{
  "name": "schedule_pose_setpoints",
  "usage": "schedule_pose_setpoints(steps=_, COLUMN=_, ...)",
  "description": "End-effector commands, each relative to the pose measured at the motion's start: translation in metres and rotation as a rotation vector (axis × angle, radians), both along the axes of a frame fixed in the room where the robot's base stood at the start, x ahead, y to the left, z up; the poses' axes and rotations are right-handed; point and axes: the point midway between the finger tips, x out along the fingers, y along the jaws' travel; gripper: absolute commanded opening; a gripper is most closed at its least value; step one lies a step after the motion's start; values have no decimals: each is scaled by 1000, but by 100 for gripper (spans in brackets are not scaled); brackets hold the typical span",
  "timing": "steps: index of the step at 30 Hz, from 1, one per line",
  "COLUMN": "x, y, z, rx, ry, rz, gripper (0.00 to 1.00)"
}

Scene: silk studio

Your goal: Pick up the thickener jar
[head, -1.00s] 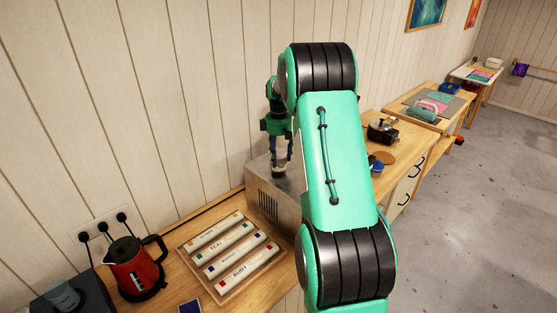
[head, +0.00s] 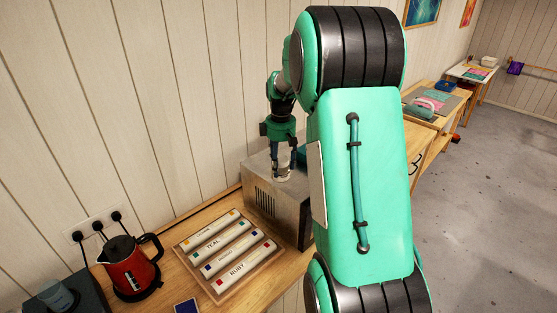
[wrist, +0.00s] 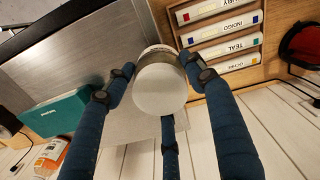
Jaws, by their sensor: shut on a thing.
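The jar, with a pale round lid, shows in the wrist view (wrist: 160,88) and small in the head view (head: 282,178). I take it to be the thickener jar; no label can be read. My gripper (wrist: 158,80) is shut on it, with blue fingers on both sides and one below in the wrist view. In the head view my gripper (head: 283,165) points down over the metal box (head: 262,178). I cannot tell whether the jar touches the box top.
A tray (head: 186,246) of labelled tubes lies in front of the metal box. A red kettle (head: 130,267) stands at the left. A teal box (wrist: 55,113) and an orange-labelled bottle (wrist: 50,153) are near the jar. The wall is close behind.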

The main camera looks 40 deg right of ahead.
Motion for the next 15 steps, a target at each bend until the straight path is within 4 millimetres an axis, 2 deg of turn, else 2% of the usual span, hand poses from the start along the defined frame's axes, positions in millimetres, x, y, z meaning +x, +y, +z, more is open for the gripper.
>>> schedule_pose_setpoints(steps=6, x=-20, y=14, z=3, rx=0, ry=0, rz=0, gripper=17)
schedule_pose_setpoints(steps=15, x=-29, y=21, z=4, rx=0, ry=0, rz=0, gripper=17)
